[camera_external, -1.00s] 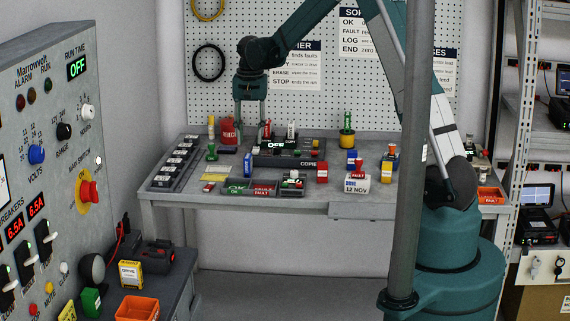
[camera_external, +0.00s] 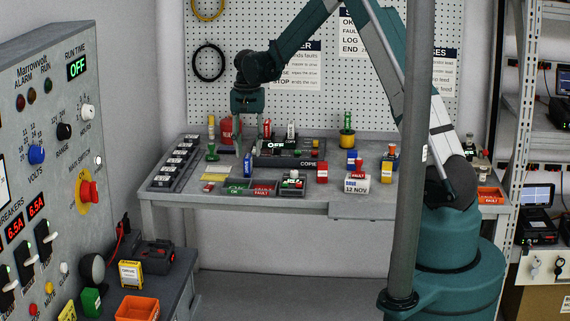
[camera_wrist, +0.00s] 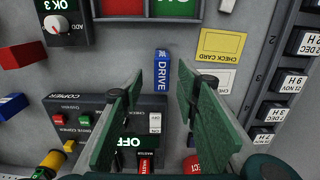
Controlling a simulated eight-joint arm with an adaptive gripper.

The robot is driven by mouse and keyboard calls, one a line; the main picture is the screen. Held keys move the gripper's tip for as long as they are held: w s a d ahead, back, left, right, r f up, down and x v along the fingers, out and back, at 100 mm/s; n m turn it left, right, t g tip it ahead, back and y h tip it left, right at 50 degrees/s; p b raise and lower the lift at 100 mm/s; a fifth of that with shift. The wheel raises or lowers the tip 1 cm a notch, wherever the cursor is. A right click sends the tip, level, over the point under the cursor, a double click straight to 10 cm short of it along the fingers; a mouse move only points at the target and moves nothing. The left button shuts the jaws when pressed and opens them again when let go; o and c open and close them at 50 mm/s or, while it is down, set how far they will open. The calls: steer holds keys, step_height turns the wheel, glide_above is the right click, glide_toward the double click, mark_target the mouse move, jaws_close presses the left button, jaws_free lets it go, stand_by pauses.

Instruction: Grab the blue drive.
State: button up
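The blue drive (camera_external: 248,166) stands upright on the table, left of the copier. In the wrist view the drive (camera_wrist: 161,76), marked "DRIVE", shows between the far ends of my two fingers. My gripper (camera_external: 247,142) hangs just above and behind it in the external view. In the wrist view my gripper (camera_wrist: 161,82) is open, with one green finger on each side of the drive and a gap to both. I cannot tell how far the fingertips are above the drive.
The dark copier (camera_wrist: 75,112) lies left of the drive in the wrist view. The yellow check card (camera_wrist: 221,44) and a white card (camera_wrist: 212,78) lie to its right. A rack of dated slots (camera_external: 172,165) and a green-and-red labelled tray (camera_external: 262,188) are near. A red reject bin (camera_external: 227,128) stands behind.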

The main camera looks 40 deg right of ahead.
mark_target(248, 156)
steer(key=shift+f, duration=0.5)
steer(key=shift+w+a+f, duration=0.1)
steer(key=shift+a+f, duration=0.05)
steer(key=shift+f, duration=2.45)
steer(key=c, duration=1)
